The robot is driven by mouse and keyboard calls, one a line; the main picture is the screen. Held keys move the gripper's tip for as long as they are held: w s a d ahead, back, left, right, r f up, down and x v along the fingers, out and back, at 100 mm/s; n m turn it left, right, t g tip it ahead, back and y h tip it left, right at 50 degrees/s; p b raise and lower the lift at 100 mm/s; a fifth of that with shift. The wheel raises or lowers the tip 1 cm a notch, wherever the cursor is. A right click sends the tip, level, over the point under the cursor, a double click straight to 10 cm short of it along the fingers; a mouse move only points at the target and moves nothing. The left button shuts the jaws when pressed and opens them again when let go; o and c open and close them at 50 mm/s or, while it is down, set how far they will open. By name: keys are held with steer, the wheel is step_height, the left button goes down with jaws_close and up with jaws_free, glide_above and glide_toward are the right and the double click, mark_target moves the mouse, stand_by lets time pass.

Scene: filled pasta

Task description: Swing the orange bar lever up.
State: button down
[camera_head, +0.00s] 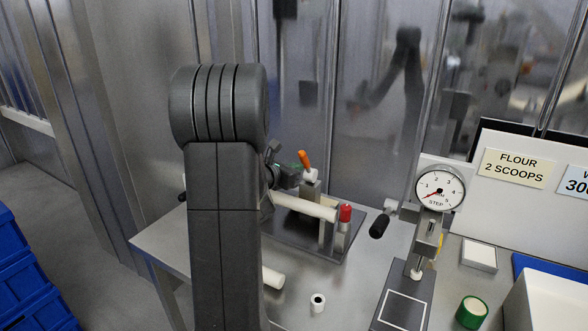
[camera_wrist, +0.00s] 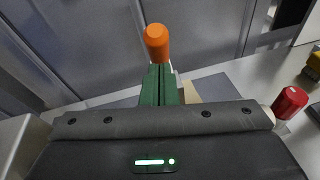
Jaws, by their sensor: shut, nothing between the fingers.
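The orange bar lever (camera_head: 304,158) is short and rises from a white hub (camera_head: 311,175) on a metal post, tilted a little to the left in the head view. In the wrist view, the orange end (camera_wrist: 156,42) shows just beyond my fingertips. My gripper (camera_head: 297,168) is beside the lever, to its left in the head view. Its green fingers (camera_wrist: 158,72) are shut together with nothing between them. I cannot tell whether the fingertips touch the lever. The fingers hide the lower part of the lever in the wrist view.
A white roller (camera_head: 305,207) and a red-capped post (camera_head: 345,213) stand in front of the lever; the red cap (camera_wrist: 290,102) also shows at right in the wrist view. A dial gauge (camera_head: 439,188) stands to the right. Metal wall panels are close behind.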

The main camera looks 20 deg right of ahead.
steer(key=d+r+p, duration=0.1)
steer(key=p, duration=0.1)
steer(key=w+r+g+y+p, duration=0.1)
steer(key=p, duration=0.2)
steer(key=shift+w+d+r+y, duration=0.15)
steer(key=shift+w+d+y, duration=0.15)
steer(key=shift+d, duration=0.1)
steer(key=shift+r, duration=0.2)
